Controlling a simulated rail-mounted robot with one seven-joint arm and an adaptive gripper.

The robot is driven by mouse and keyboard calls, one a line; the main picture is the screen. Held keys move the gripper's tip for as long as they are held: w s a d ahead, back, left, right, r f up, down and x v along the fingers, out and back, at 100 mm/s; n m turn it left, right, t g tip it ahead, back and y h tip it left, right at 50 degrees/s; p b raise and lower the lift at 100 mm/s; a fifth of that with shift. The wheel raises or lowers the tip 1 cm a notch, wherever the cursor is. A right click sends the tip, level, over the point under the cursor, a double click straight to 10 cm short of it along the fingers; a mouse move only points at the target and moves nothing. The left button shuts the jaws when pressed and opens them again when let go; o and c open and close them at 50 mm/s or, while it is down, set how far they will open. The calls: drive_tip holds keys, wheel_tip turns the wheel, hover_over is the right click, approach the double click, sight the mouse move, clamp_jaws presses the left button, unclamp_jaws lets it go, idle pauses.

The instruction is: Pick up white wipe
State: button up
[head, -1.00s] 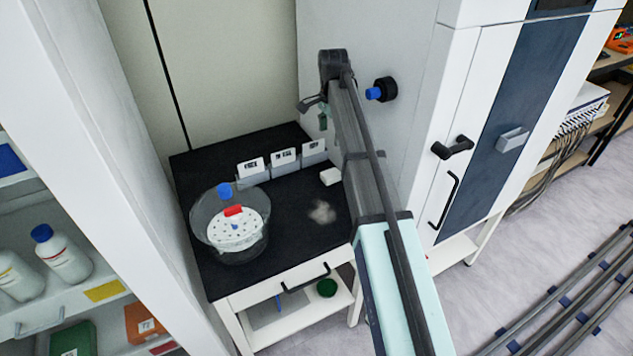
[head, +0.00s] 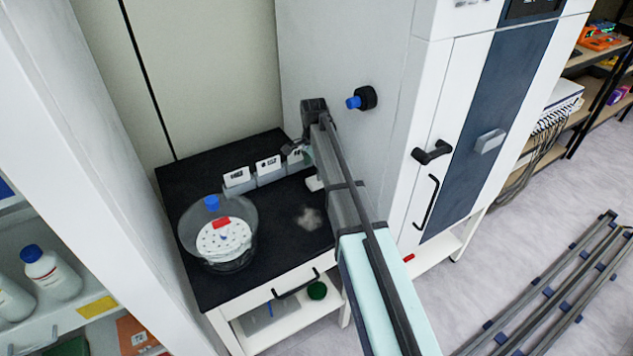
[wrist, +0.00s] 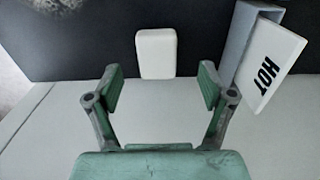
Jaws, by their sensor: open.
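The white wipe (wrist: 156,53), a small white block with rounded corners, lies on the black tabletop in the wrist view. In the head view the wipe (head: 314,183) is partly hidden by my arm. My gripper (wrist: 161,86) is open and empty, with its two green fingers spread. In the wrist view the wipe appears just beyond the fingertips, between their lines and slightly left of centre; contact is not visible. In the head view my gripper (head: 299,150) is near the row of labelled holders, its fingers small and unclear.
A holder with a white "HOT" card (wrist: 272,62) is close to the right finger. A clear bowl (head: 187,236) with a white perforated disc stands at left on the black table (head: 185,180). A pale smudge (head: 310,218) marks the tabletop. The tall white cabinet (head: 330,60) stands at right.

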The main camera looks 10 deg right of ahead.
sight(315, 180)
drive_tip(key=shift+s+d+f+p, duration=0.1)
drive_tip(key=shift+f+p, duration=0.4)
drive_tip(key=shift+f, duration=0.8)
drive_tip(key=shift+s+f+p, duration=0.1)
drive_tip(key=shift+f+p, duration=0.35)
drive_tip(key=shift+f, duration=0.85)
drive_tip(key=c, duration=1)
